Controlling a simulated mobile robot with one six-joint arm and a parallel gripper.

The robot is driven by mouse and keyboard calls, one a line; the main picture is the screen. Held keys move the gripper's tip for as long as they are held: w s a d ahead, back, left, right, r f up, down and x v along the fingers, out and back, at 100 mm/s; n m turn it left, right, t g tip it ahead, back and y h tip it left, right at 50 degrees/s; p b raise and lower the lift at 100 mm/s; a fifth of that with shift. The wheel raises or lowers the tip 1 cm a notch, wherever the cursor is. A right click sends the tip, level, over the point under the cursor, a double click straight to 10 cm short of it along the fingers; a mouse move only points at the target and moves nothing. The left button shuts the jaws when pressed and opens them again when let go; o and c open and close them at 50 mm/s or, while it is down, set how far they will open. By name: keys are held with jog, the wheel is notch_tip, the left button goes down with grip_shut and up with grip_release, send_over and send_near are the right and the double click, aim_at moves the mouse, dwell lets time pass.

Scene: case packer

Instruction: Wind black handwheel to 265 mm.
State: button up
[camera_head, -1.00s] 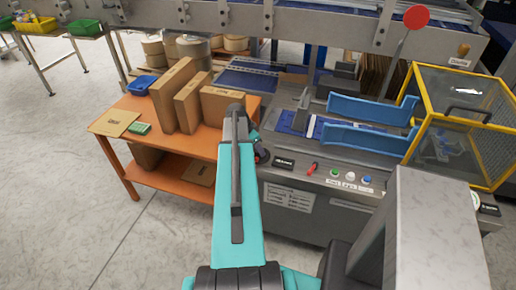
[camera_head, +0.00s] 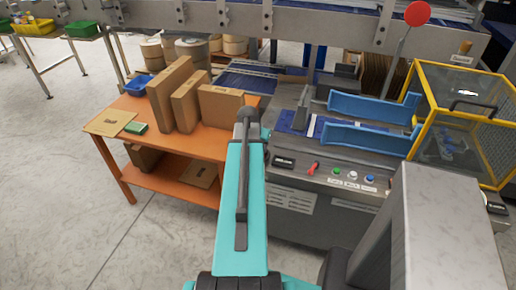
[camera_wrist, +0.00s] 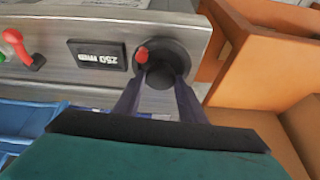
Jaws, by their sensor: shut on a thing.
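The black handwheel (camera_wrist: 179,54) shows in the wrist view, on the front panel of the grey machine (camera_wrist: 190,22). Its red knob (camera_wrist: 142,55) sits at the wheel's left side in that view. My gripper (camera_wrist: 160,84) is shut on the handwheel, with a dark finger on each side of its hub. A black display (camera_wrist: 97,56) left of the wheel appears upside down and seems to read 250 mm. The display also shows in the head view (camera_head: 284,161). There my arm hides the handwheel and my gripper.
A red lever (camera_head: 314,168) and several push buttons (camera_head: 352,175) line the panel right of the display. An orange table (camera_head: 205,145) with cardboard boxes (camera_head: 172,93) stands close on the left. Blue guide rails (camera_head: 372,109) and a yellow-framed guard (camera_head: 413,130) are on the machine.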

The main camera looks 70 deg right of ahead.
jog(key=shift+s+n+t+b, duration=0.1)
jog(key=shift+n+t+b, duration=0.75)
jog(key=shift+n, duration=1.65)
jog(key=shift+y, duration=0.3)
jog(key=o, duration=1)
jog(key=shift+s+r, duration=0.1)
jog(key=shift+r, duration=0.05)
jog(key=shift+b+v, duration=0.95)
jog(key=shift+v, duration=5.8)
jog(key=shift+s, duration=0.15)
